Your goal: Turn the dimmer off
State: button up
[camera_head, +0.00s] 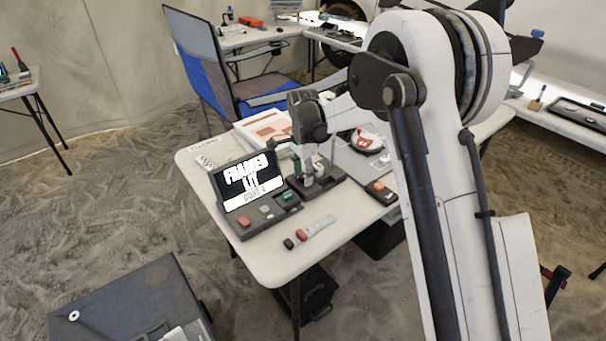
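A small dark box with an orange top (380,188) sits near the table's right side. I cannot tell which of these is the dimmer. My gripper (314,172) points down over the dark base. Its fingers are small and partly mixed with the parts there, so its opening and any contact are unclear.
Papers (262,128) and a plate with a red-and-white item (367,140) lie behind. A blue chair (205,75) stands beyond.

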grip_shut()
jog(key=shift+n, duration=0.4)
jog(key=n+b, duration=0.1)
jog(key=n, duration=0.4)
jog(key=shift+n, duration=0.3)
jog(key=n+b, duration=0.1)
jog(key=n, duration=0.8)
jog(key=shift+n+b, duration=0.4)
jog(key=n, duration=0.3)
jog(key=shift+n, duration=0.4)
jog(key=n, duration=0.7)
jog(key=shift+b, duration=0.35)
